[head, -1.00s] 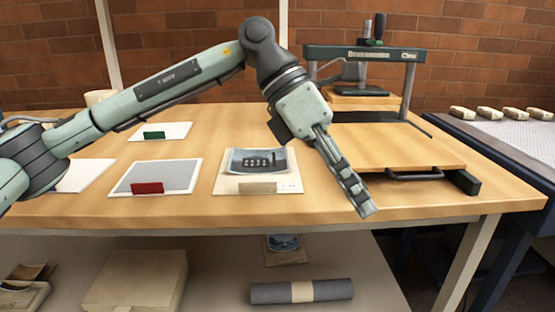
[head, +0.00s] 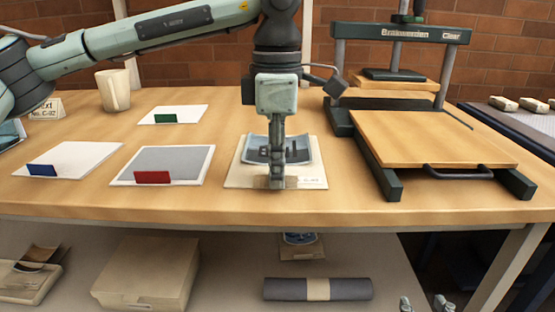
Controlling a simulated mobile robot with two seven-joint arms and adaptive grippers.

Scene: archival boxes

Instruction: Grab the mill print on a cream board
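The mill print (head: 258,154) is a dark building picture with upturned edges. It lies on a cream board (head: 237,180) near the front of the wooden table. My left gripper (head: 277,184) points straight down over the front middle of the board and covers part of the print and the small strip at its front. Its fingers are seen edge-on, so their gap and any contact are hidden. My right gripper (head: 424,304) shows only as two separated fingertips at the bottom edge, low in front of the table, with nothing visible between them.
A grey board with a red tab (head: 180,162), a white board with a blue tab (head: 75,158) and one with a green tab (head: 180,113) lie left. A press (head: 430,140) stands right. A box (head: 147,275) and grey roll (head: 345,289) are on the lower shelf.

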